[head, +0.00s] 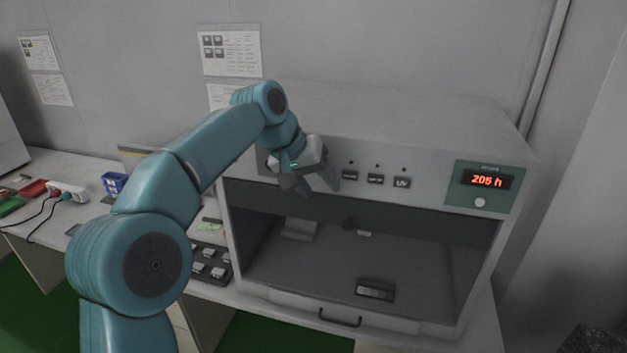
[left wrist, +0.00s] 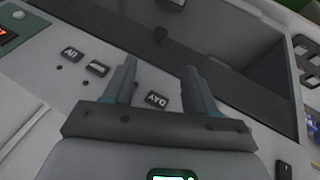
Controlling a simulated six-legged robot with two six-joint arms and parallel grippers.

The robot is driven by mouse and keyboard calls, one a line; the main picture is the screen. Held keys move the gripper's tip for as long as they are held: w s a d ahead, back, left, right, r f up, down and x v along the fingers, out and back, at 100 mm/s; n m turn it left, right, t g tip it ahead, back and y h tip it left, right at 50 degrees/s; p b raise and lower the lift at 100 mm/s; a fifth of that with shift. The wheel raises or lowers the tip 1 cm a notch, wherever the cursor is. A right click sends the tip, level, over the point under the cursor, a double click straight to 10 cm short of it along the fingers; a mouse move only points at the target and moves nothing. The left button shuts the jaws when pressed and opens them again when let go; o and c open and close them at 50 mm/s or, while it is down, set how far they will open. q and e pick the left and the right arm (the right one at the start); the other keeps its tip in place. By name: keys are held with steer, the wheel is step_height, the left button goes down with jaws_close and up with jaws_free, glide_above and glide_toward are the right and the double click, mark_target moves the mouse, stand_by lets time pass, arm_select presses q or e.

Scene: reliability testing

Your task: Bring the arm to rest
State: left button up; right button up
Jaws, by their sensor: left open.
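My left arm reaches in from the left in the head view. Its gripper (head: 318,188) is in front of the upper panel of a grey test cabinet (head: 390,110), just left of a row of buttons. The jaws are open and empty. In the left wrist view the two fingers (left wrist: 160,68) stand apart. The button marked DAY (left wrist: 156,100) shows between them, and the button marked UV (left wrist: 72,53) is farther left. I cannot tell whether the fingers touch the panel. My right gripper is not in view.
The cabinet's front is open below the panel, with a small dark block (head: 375,290) inside near the front. A red display (head: 487,181) reads 205 h. A tray of small pieces (head: 210,264) stands left of the cabinet. A power strip (head: 67,191) lies farther left.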

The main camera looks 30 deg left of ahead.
arm_select(q)
steer(key=shift+v, duration=1)
steer(key=d+f+g+b, duration=0.1)
steer(key=d+f, duration=0.2)
steer(key=f, duration=0.8)
steer(key=d+f+m+g+b, duration=0.1)
steer(key=d+f, duration=0.3)
steer(key=f, duration=0.7)
steer(key=d+f, duration=0.3)
steer(key=f, duration=0.8)
steer(key=s+d+f+g+b, duration=0.1)
steer(key=s+d+f, duration=0.2)
steer(key=s+f, duration=0.3)
steer(key=s+d+f+g, duration=0.1)
steer(key=s+d+f, duration=0.2)
steer(key=s+f, duration=0.4)
steer(key=s+d+f+m+g+h+b, duration=0.1)
steer(key=s+d+f, duration=0.2)
steer(key=s+f, duration=0.4)
steer(key=s, duration=0.7)
steer(key=shift+s+d+f+b, duration=0.15)
steer(key=shift+s+d+b, duration=0.15)
steer(key=shift+s+d, duration=0.1)
